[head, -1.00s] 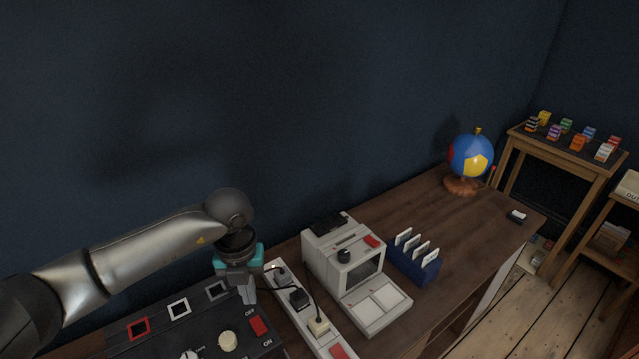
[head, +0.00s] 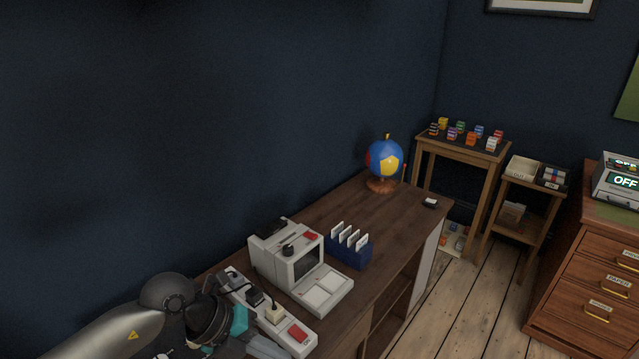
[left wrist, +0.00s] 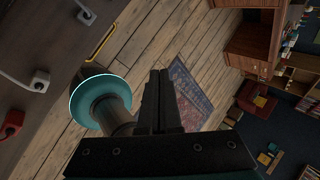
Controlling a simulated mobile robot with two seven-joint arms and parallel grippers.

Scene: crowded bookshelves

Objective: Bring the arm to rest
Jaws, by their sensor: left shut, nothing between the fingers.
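My left arm comes in from the lower left of the head view. Its dark wrist and teal-banded left gripper (head: 262,347) are low in the picture, beside the near end of the power strip, partly cut off by the bottom edge. In the left wrist view the two dark fingers of the left gripper (left wrist: 159,78) are together with nothing between them, with floorboards and a rug behind them. My right gripper is in neither view.
The wooden desk (head: 388,245) bears a power strip (head: 297,333) with plugs, a grey-white machine (head: 283,255), a blue card rack (head: 349,250) and a globe (head: 384,157). A drawer cabinet (head: 590,275) stands right. The floor (head: 470,305) between is clear.

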